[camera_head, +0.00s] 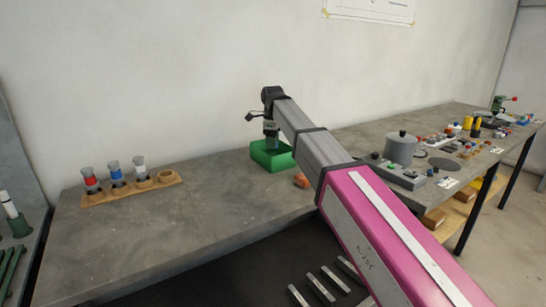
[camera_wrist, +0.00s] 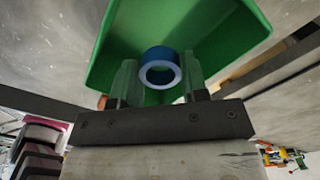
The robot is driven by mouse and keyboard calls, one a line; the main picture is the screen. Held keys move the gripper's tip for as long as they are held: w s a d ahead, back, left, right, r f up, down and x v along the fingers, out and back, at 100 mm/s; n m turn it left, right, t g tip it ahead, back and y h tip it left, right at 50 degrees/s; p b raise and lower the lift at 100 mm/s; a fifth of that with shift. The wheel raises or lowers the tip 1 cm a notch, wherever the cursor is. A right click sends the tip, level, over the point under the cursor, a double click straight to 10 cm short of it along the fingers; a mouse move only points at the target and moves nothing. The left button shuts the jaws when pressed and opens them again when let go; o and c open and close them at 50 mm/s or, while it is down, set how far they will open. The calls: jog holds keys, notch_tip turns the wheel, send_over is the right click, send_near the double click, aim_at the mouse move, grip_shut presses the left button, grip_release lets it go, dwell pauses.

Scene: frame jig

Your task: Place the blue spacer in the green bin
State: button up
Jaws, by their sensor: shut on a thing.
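The blue spacer (camera_wrist: 161,55) is a ring, held between the two fingers of my gripper (camera_wrist: 160,82) in the wrist view. My gripper is shut on it. The green bin (camera_wrist: 105,66) fills much of the wrist view behind the spacer. In the head view the green bin (camera_head: 284,160) stands on the grey table, and my gripper (camera_head: 271,146) points down over it. The spacer is hidden in the head view. I cannot tell how far it is above the bin floor.
A wooden rack (camera_head: 128,190) with red, blue and white-banded tubes stands on the left of the table (camera_head: 222,188). A small orange-brown object (camera_head: 301,181) lies right of the bin. A grey pot (camera_head: 401,149) and several small parts stand farther right. The table between rack and bin is clear.

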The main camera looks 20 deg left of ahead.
jog(key=shift+f, duration=2.95)
jog(key=shift+f, duration=0.1)
jog(key=o, duration=0.9)
notch_tip(320, 180, up, 12)
jog(key=shift+r, duration=0.15)
